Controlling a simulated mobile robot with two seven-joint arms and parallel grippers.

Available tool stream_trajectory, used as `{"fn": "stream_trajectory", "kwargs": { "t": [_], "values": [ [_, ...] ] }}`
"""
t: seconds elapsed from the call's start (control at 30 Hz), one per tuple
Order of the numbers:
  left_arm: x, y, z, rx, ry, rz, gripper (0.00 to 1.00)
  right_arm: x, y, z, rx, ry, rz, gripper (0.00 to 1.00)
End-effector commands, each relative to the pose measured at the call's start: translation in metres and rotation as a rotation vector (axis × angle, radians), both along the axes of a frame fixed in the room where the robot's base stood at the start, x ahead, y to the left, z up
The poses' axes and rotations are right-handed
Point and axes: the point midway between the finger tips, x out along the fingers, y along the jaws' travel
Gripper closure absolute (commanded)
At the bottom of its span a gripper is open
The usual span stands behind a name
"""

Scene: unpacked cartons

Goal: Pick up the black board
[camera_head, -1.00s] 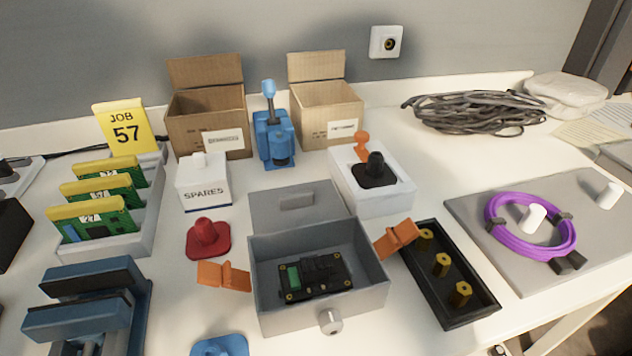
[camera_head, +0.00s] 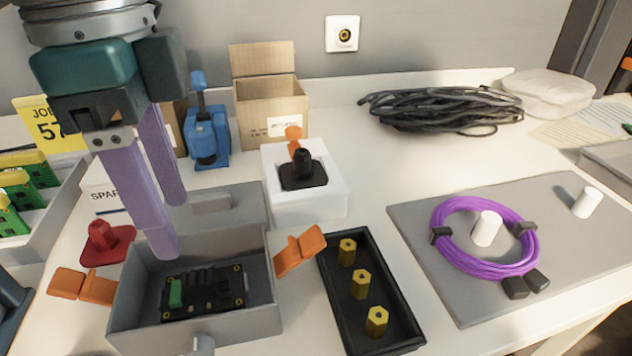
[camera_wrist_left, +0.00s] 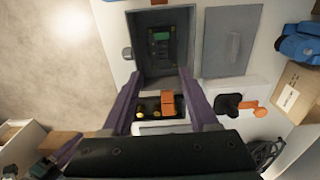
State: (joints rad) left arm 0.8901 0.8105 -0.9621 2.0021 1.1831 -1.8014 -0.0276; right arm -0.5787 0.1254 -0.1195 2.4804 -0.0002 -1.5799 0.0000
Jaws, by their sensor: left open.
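The black board (camera_head: 205,292) is a dark circuit board with a green block on it. It lies flat inside the open grey box (camera_head: 268,318), and it also shows in the left wrist view (camera_wrist_left: 160,48). My left gripper (camera_head: 170,228) has two long purple fingers, is open and holds nothing. It points down over the back left of the grey box, and in the head view its nearer fingertip appears just above and behind the board. In the left wrist view the box and board lie beyond the fingertips (camera_wrist_left: 160,74). My right gripper is out of view.
Orange clips (camera_head: 300,250) sit at the box's sides. A black tray (camera_head: 340,300) with brass standoffs stands to its right. A white box (camera_head: 325,195) and a blue tool (camera_head: 206,135) stand behind. A grey mat with a purple cable (camera_head: 455,262) lies at right.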

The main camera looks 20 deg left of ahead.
Motion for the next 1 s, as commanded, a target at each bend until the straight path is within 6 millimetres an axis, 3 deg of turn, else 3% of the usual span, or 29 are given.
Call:
{"fn": "stream_trajectory", "kwargs": {
  "t": [0.17, 0.8, 1.0],
  "values": [
    [0.001, 0.008, -0.004, 0.017, 0.016, 0.009, 0.40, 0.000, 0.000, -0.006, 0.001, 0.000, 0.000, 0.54],
    [0.004, 0.008, -0.091, 0.015, 0.013, 0.008, 0.40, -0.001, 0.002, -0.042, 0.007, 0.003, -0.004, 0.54],
    [0.005, 0.007, -0.095, 0.014, 0.010, 0.007, 0.40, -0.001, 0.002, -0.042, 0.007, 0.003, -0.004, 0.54]
  ]
}}
